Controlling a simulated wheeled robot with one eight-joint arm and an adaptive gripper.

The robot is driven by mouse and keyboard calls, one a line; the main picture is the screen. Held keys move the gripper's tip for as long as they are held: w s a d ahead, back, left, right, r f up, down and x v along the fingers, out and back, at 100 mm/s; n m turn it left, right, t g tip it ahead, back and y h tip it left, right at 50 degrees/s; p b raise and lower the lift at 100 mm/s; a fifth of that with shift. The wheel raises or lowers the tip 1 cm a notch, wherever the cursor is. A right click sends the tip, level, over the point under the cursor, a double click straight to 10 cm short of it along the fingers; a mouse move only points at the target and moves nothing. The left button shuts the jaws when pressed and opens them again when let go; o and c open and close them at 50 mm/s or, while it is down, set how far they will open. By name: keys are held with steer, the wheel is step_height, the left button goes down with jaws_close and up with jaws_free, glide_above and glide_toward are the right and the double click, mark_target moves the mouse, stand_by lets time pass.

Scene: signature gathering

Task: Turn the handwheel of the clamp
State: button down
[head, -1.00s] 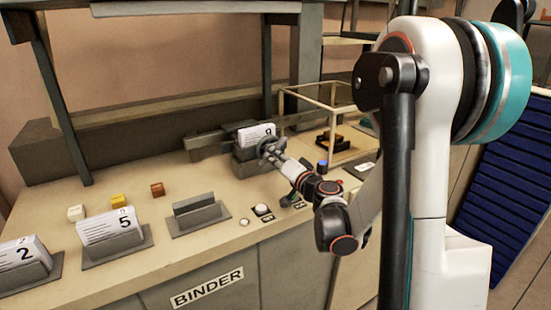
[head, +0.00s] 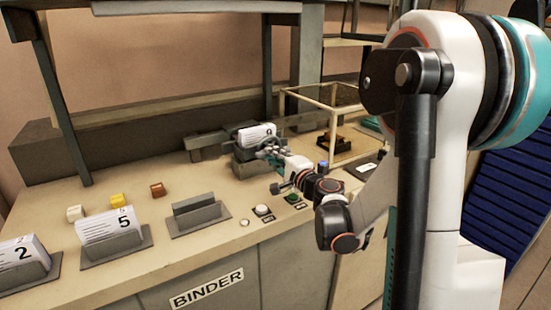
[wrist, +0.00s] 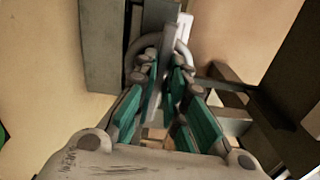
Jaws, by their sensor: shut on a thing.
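The clamp (head: 246,154) is a grey block at the back of the bench, with a white numbered stack of pages (head: 252,135) in it. Its grey round handwheel faces the front and is mostly hidden behind my gripper (head: 268,150) in the head view. In the wrist view the curved rim of the handwheel (wrist: 187,52) shows at the fingertips. My gripper (wrist: 165,68), with teal finger pads, is shut on the handwheel, its two fingers either side of a grey bar across it.
A glass-like frame box (head: 335,125) stands right of the clamp. Buttons (head: 262,210) line the bench front. Numbered stacks in holders (head: 112,235), an empty holder (head: 197,213) and small coloured blocks (head: 117,200) are at left. The bench between is clear.

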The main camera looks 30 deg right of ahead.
steer(key=shift+d+r+m, duration=0.1)
steer(key=shift+m, duration=1.75)
steer(key=shift+r+m, duration=0.1)
steer(key=shift+m, duration=1.75)
steer(key=c, duration=1.6)
jaws_free()
steer(key=shift+c, duration=0.2)
steer(key=s, duration=1.2)
steer(key=shift+d, duration=0.25)
